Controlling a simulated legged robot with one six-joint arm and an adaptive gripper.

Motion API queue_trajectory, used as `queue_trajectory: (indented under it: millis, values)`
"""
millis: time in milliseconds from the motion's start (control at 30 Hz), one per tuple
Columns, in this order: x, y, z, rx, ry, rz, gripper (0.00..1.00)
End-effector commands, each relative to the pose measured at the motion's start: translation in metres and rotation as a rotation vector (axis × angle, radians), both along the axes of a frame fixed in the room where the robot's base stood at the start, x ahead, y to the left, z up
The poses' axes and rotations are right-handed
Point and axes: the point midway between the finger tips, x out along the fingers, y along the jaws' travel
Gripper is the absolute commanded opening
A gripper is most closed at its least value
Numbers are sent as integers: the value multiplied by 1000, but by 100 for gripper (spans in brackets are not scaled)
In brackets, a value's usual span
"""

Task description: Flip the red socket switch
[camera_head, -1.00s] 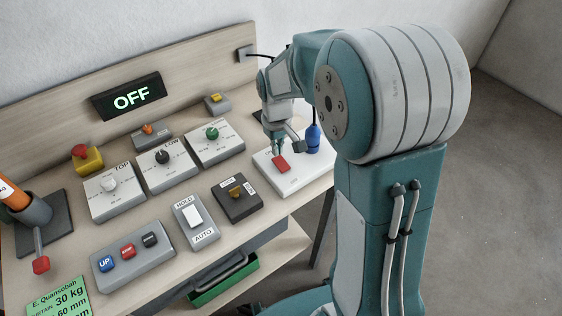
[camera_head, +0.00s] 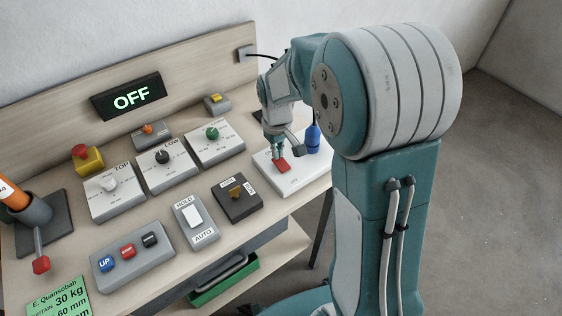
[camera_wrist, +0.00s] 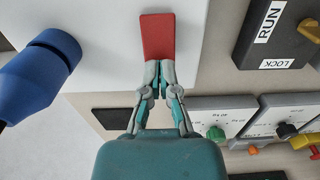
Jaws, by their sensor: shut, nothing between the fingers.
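The red rocker switch (camera_head: 283,165) sits on a white socket box (camera_head: 268,181) at the right end of the bench. In the wrist view the red switch (camera_wrist: 158,38) is just past my fingertips, on the white socket face (camera_wrist: 105,25). My gripper (camera_head: 278,155) points down at the switch's far end in the head view. In the wrist view its fingertips (camera_wrist: 159,66) are together and empty, at the near edge of the switch. Whether they touch it I cannot tell. A blue plug (camera_head: 313,137) is in the socket box, right of the switch.
A dark RUN/LOCK box (camera_head: 236,199) with a brass knob stands left of the socket box. Several dial boxes, such as the green-knob one (camera_head: 214,139), stand further left. A display (camera_head: 129,97) reads OFF. The floor at the right is clear.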

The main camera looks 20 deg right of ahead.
Motion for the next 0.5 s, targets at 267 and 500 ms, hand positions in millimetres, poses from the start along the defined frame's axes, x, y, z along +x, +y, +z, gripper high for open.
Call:
queue_trajectory:
  millis: [267, 500]
  values:
    - [0, 0, -4, 0, 1, 0, 0]
    - [0, 0, -7, 0, 1, 0, 0]
